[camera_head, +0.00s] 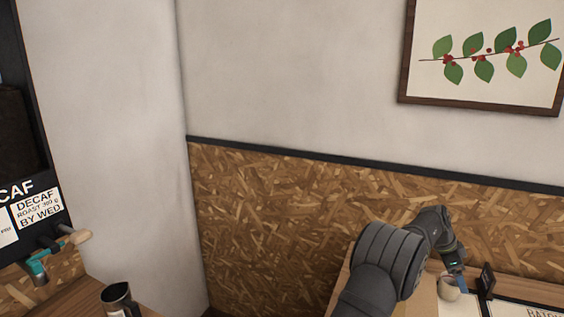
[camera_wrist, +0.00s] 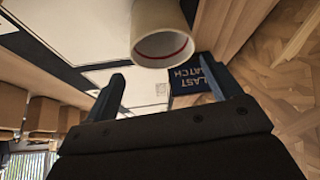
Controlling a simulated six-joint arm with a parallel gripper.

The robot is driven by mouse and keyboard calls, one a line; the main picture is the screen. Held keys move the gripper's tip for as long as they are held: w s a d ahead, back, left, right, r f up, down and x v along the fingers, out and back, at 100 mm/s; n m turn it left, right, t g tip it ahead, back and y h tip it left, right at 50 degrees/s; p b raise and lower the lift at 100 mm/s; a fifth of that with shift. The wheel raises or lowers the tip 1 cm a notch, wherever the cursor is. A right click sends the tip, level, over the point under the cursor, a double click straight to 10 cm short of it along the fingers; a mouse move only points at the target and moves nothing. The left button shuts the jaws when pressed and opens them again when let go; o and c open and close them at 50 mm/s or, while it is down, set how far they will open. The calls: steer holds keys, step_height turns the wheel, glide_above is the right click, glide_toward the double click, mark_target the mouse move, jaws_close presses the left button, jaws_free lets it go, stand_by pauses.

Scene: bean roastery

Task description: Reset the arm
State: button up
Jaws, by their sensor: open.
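My arm reaches into the lower right of the head view, and my gripper (camera_head: 456,272) points down there at a worktop. In the wrist view my gripper (camera_wrist: 165,88) has its two fingers wide apart with nothing held between them. A cream cylinder (camera_wrist: 160,18) with a red ring inside its open end is just beyond the fingertips. A cream object (camera_head: 449,289) shows below the gripper in the head view, partly hidden by it. A dark blue label reading "LAST BATCH" (camera_wrist: 188,84) is beside the right finger.
A metal cup (camera_head: 117,299) stands on a wooden surface at lower left. A framed plant picture (camera_head: 485,55) hangs on the wall. Boxes (camera_wrist: 42,113) line the wrist view's left.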

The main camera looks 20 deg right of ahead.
steer(key=s+a+r, duration=0.2)
steer(key=s+r, duration=0.4)
steer(key=s, duration=0.4)
steer(key=w+a+r+n+t, duration=0.15)
steer(key=w+a+n, duration=0.25)
steer(key=w+a, duration=0.7)
steer(key=w+a+n+t, duration=0.25)
steer(key=w+a, duration=0.55)
steer(key=w, duration=0.7)
steer(key=w+a+n+t, duration=0.1)
steer(key=w+a, duration=0.3)
steer(key=a, duration=0.4)
steer(key=w+a+n+t, duration=0.1)
steer(key=w+a+n, duration=0.3)
steer(key=a, duration=0.5)
steer(key=w+a+r+n, duration=0.1)
steer(key=w+a+n, duration=0.2)
steer(key=a, duration=0.6)
steer(key=shift+w+t+y, duration=0.3)
steer(key=shift+w+t, duration=0.1)
steer(key=shift+w, duration=0.7)
steer(key=shift+o, duration=0.5)
